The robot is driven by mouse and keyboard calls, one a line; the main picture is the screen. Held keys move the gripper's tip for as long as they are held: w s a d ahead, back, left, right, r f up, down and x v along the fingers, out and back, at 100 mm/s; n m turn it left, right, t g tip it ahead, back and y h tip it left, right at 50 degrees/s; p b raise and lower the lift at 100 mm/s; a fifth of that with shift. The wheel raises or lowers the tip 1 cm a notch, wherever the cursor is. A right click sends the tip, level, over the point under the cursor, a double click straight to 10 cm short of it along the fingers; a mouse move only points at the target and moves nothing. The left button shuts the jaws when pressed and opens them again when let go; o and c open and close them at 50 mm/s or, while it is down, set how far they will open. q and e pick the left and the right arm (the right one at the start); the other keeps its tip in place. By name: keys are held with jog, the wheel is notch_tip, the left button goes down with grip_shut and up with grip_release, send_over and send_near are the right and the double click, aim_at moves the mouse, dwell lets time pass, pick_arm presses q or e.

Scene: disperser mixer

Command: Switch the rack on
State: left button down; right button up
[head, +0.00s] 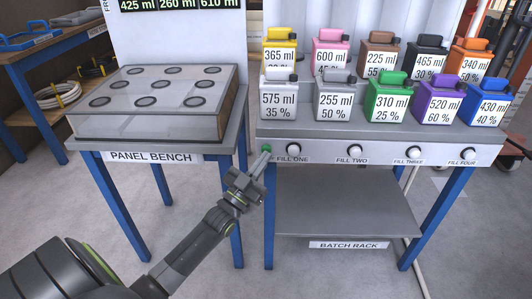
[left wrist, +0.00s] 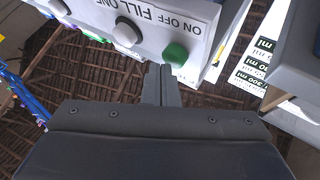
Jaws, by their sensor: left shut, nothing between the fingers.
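The batch rack (head: 380,135) stands at the right in the head view, with colored jugs on top. A green button (head: 267,149) sits at the left end of its front panel, beside the FILL ONE knob (head: 293,149). My left gripper (head: 263,161) is shut and empty, its tips just in front of and below the green button. In the left wrist view, the shut fingertips (left wrist: 159,70) are right beside the green button (left wrist: 175,54), near the ON OFF lettering. I cannot tell if they touch it. My right gripper is not in view.
The panel bench (head: 155,143) with a clear-sided box (head: 150,105) stands left of the rack, a narrow gap between them. More knobs, such as FILL TWO (head: 355,150), line the rack front. The rack's lower shelf (head: 345,215) is empty.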

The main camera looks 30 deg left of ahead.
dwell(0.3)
pick_arm(q)
jog(key=shift+w, duration=0.1)
jog(key=shift+w+a, duration=0.25)
jog(key=shift+w, duration=0.05)
jog(key=shift+r, duration=0.1)
